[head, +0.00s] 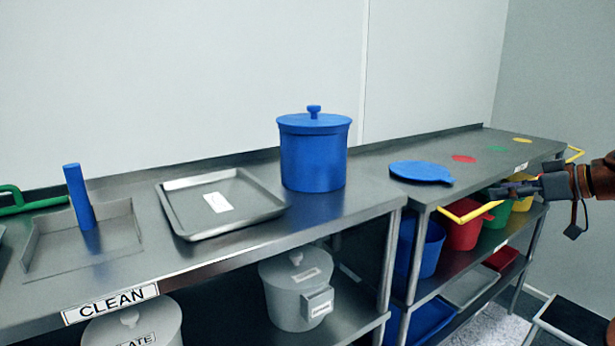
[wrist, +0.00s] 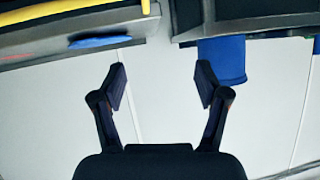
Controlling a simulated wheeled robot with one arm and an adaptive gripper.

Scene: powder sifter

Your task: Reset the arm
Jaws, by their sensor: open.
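My gripper (head: 514,189) is at the right of the head view, in front of the right-hand shelving, by the yellow handle rail. In the wrist view my gripper (wrist: 162,88) shows two dark fingers held wide apart with nothing between them. Its fingers point toward a pale wall and the undersides of the benches, which appear upside down there. My arm reaches in from the right edge of the head view.
A lidded blue pot (head: 313,155), a metal tray (head: 270,211) and a scoop with a blue handle (head: 77,195) stand on the steel bench (head: 235,247). A blue lid (head: 420,171) lies on the right bench. Coloured bins (head: 463,232) fill the shelf below.

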